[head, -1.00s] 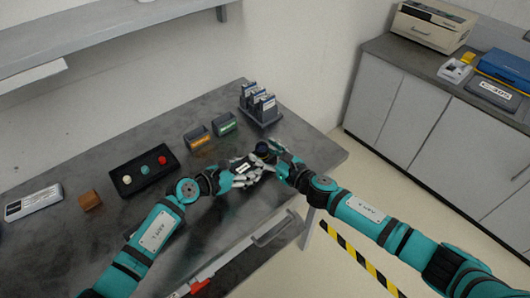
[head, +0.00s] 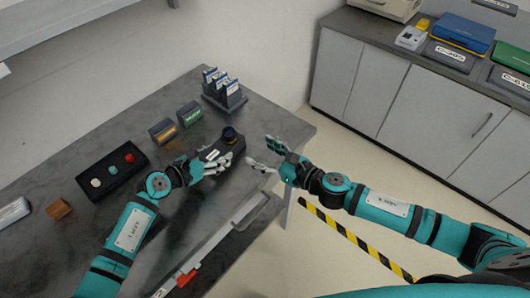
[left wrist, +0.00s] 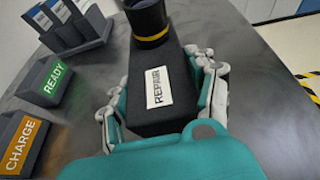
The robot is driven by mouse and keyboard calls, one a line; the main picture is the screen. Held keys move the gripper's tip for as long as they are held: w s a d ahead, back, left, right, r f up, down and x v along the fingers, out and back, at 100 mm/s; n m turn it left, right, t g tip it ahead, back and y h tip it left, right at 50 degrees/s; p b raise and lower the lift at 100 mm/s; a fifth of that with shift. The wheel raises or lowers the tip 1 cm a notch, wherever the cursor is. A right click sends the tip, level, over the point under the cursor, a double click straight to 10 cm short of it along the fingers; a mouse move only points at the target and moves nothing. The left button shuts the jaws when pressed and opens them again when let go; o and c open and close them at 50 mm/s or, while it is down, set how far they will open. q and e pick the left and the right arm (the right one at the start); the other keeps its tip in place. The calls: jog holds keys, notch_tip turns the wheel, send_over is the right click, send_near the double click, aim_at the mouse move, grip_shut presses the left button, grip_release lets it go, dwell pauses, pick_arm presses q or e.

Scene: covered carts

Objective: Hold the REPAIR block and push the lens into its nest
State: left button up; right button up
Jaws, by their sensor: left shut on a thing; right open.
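The REPAIR block (left wrist: 165,100) is a dark block with a white label. It also shows on the table in the head view (head: 208,151). My left gripper (head: 222,163) is shut on it, with fingers along both sides in the left wrist view (left wrist: 162,95). The lens (left wrist: 148,20), black with a yellow ring, stands at the block's far end. In the head view the lens (head: 229,134) looks dark blue on top; how deep it sits in the nest cannot be told. My right gripper (head: 268,155) is open and empty, to the right of the lens and apart from it.
A READY bin (head: 190,114) and a CHARGE bin (head: 163,131) stand behind the block, with a rack of cards (head: 225,92) beyond. A black tray (head: 98,188) with coloured knobs and a brown cube (head: 59,208) are at left. The front table edge is close.

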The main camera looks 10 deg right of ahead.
jog(key=shift+s+d+r, duration=0.1)
jog(key=shift+s+d, duration=0.05)
jog(key=shift+s, duration=0.1)
pick_arm(q)
jog(key=o, duration=1.3)
jog(key=shift+c, duration=0.2)
